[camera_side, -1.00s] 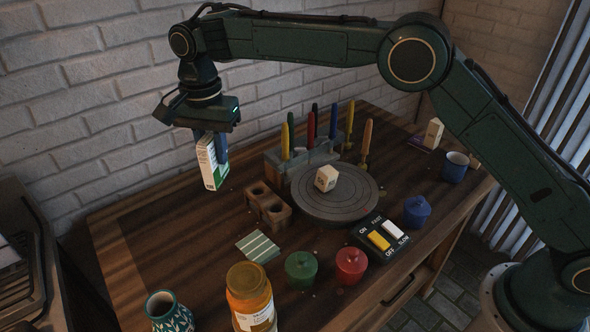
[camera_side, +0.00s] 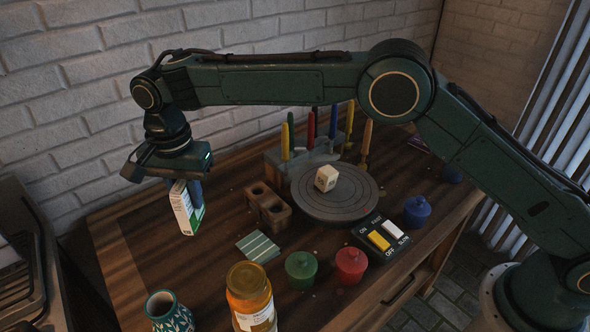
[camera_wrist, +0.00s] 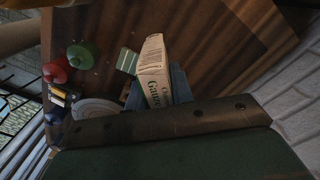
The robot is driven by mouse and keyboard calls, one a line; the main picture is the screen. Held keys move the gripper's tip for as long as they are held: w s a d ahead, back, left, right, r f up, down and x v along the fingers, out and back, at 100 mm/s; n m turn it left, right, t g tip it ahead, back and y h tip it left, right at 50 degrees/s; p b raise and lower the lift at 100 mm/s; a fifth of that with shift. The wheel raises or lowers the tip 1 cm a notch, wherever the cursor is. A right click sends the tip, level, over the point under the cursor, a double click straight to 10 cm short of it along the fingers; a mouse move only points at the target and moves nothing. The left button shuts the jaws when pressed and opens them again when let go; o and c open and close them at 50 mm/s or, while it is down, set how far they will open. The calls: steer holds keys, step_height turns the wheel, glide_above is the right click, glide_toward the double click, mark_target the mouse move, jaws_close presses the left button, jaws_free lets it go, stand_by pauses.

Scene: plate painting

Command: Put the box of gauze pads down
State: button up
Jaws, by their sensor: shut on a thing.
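The box of gauze pads (camera_side: 184,212) is white and green and hangs slightly tilted below my gripper (camera_side: 186,188) at the left of the side view. My gripper is shut on its upper part. The box seems to be above the left back part of the wooden table (camera_side: 150,250); I cannot tell whether its lower end touches the wood. In the wrist view the box (camera_wrist: 153,68) shows lettering and sits between the blue fingers.
A striped tile (camera_side: 258,247), a block with holes (camera_side: 267,204) and a round turntable (camera_side: 335,205) bearing a pale cube lie to the right. A jar (camera_side: 250,295) and a patterned vase (camera_side: 168,312) stand in front. The table's left area is clear.

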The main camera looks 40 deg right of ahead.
mark_target(191, 208)
step_height(191, 208, down, 11)
steer(key=shift+f, duration=0.15)
steer(key=shift+f, duration=2.15)
steer(key=shift+f, duration=0.15)
steer(key=o, duration=1)
steer(key=shift+c, duration=0.2)
step_height(191, 208, up, 12)
steer(key=shift+r, duration=0.2)
